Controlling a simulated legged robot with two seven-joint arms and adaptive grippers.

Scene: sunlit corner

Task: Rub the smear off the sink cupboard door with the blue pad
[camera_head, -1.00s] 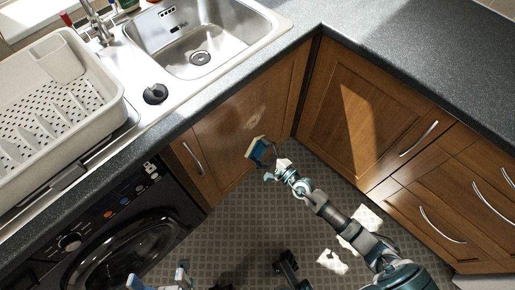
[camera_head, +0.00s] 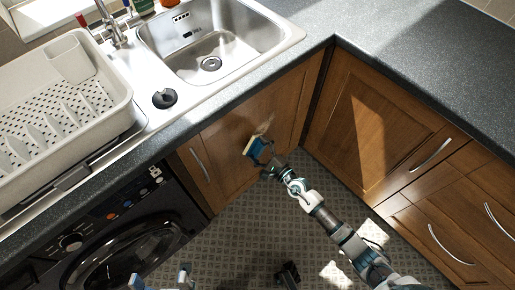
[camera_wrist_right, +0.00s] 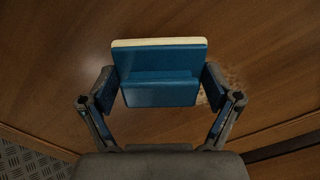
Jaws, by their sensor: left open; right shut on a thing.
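The sink cupboard door (camera_head: 285,105) is brown wood below the sink; it fills the right wrist view (camera_wrist_right: 50,65). A pale, mottled smear (camera_wrist_right: 232,84) shows on it just right of the pad, partly behind my finger. My right gripper (camera_head: 263,158) is shut on the blue pad (camera_head: 255,149), a blue block with a cream face. In the right wrist view the pad (camera_wrist_right: 158,90) sits between both fingers, cream edge toward the door. I cannot tell whether it touches the wood. My left gripper (camera_head: 160,280) is open and empty at the bottom edge, away from the door.
The dark worktop edge (camera_head: 215,115) overhangs the door. A black washing machine (camera_head: 125,230) stands left, and drawers (camera_head: 445,225) stand right. The door has a metal handle (camera_head: 199,164) at left.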

